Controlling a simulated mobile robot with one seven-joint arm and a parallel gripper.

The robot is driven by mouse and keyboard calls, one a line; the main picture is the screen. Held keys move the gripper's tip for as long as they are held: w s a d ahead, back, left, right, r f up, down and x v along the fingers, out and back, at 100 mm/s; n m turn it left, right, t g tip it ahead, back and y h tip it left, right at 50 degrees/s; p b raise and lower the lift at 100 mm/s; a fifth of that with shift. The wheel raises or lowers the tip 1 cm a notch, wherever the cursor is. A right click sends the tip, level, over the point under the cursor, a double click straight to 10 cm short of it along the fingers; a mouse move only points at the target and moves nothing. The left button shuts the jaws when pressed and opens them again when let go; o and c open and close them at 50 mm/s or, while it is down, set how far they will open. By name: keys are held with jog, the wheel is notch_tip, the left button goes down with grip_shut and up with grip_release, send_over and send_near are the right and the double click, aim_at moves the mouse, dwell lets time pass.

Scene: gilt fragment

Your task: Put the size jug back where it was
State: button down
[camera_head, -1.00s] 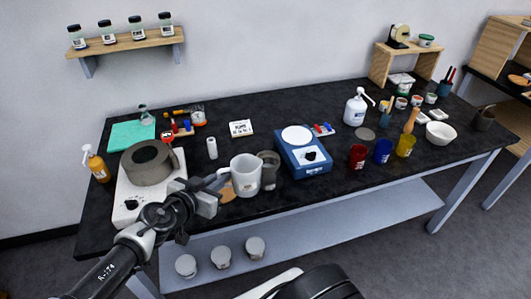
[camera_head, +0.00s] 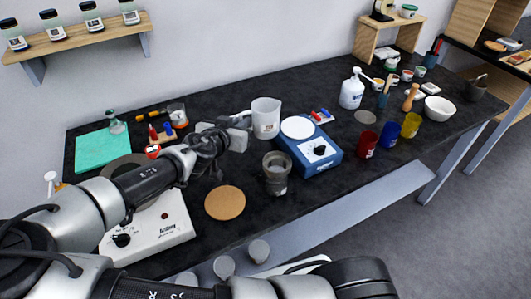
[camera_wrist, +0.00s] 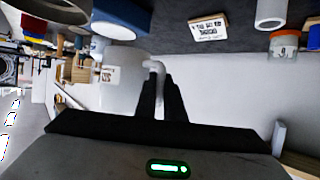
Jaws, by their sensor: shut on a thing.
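The size jug (camera_head: 266,118) is a white jug with a small dark label. My gripper (camera_head: 239,121) is shut on its handle from the left. The jug is near the back left corner of the blue device with a white round top (camera_head: 310,148). I cannot tell whether its base touches the bench. In the wrist view the white jug (camera_wrist: 118,85) and its handle (camera_wrist: 156,66) show at my dark fingers (camera_wrist: 163,88). A round cork mat (camera_head: 225,203) lies bare on the bench near the front edge.
A grey metal pot (camera_head: 277,175) stands between the cork mat and the blue device. A white hot plate (camera_head: 150,232) is at front left under my arm. A pump bottle (camera_head: 352,90) and red cup (camera_head: 367,144) stand right. A white card (camera_wrist: 208,27) lies behind.

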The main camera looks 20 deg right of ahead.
jog(key=shift+n+t+y, duration=0.6)
jog(key=shift+n+y, duration=0.2)
jog(key=w+f+b, duration=0.1)
jog(key=f, duration=0.3)
jog(key=w+a+f+b, duration=0.1)
jog(key=f, duration=0.4)
jog(key=w+a+f+b, duration=0.1)
jog(key=f, duration=0.3)
jog(key=shift+f, duration=0.2)
jog(key=shift+f, duration=0.1)
jog(key=shift+f, duration=0.15)
jog(key=c, duration=1.9)
grip_release()
jog(key=shift+o, duration=0.2)
jog(key=shift+d, duration=0.1)
jog(key=shift+r, duration=0.2)
